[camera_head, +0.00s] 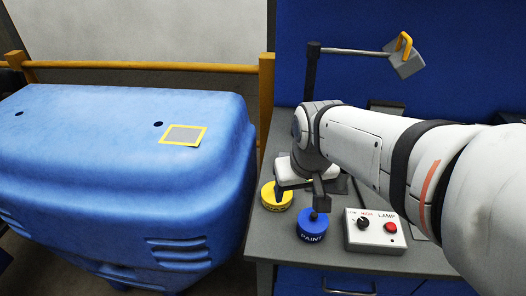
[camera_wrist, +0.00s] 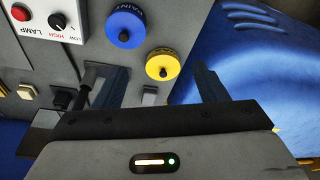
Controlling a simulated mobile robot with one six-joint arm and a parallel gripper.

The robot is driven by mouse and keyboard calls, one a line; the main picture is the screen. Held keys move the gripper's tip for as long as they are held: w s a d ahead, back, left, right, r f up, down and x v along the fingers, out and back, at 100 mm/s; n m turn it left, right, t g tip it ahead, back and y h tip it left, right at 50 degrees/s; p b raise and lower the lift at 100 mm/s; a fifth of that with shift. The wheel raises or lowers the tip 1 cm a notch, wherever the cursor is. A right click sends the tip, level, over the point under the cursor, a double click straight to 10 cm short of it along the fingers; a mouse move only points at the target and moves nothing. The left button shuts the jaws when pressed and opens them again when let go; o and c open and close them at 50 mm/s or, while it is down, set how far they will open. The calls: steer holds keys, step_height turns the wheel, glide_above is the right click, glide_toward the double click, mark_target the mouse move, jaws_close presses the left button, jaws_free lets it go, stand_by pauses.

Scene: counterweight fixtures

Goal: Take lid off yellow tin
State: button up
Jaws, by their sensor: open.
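The yellow tin (camera_head: 270,203) stands near the left edge of the grey bench, partly hidden by my gripper in the head view. My gripper (camera_head: 300,200) is open and empty above the bench. In the wrist view the yellow tin shows beyond the gap between my fingers (camera_wrist: 150,78), closer to the right finger. A blue tin (camera_head: 312,231) marked PAINT, with a dark knob on top, stands close beside it; it also shows in the wrist view (camera_wrist: 122,20).
A LAMP control box (camera_head: 365,240) with a dial and red button stands right of the blue tin. A post with an arm bears a grey block (camera_head: 406,64) with a yellow handle behind. A large blue housing (camera_head: 100,130) and yellow rail (camera_head: 150,67) are at left.

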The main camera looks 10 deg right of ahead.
steer(key=o, duration=0.5)
steer(key=shift+g, duration=0.4)
steer(key=w+f, duration=0.1)
steer(key=w, duration=0.1)
steer(key=w+f, duration=0.1)
steer(key=w, duration=0.2)
steer(key=w+f, duration=0.2)
steer(key=w, duration=0.1)
steer(key=shift+w, duration=0.15)
steer(key=shift+c, duration=0.2)
steer(key=shift+o, duration=1.3)
steer(key=w+f, duration=0.6)
steer(key=w, duration=0.1)
steer(key=shift+w+n+g+b, duration=0.25)
steer(key=shift+n+g+b, duration=0.05)
steer(key=shift+n+b, duration=0.1)
steer(key=shift+w+a+f+p, duration=0.1)
steer(key=shift+w+f+p, duration=0.15)
steer(key=shift+f, duration=1.15)
steer(key=shift+w+d+f+p, duration=0.1)
steer(key=shift+w+f+p, duration=0.2)
steer(key=shift+f, duration=1.05)
steer(key=shift+w+a+f+p, duration=0.1)
steer(key=shift+w+f+p, duration=0.15)
steer(key=shift+f, duration=1.15)
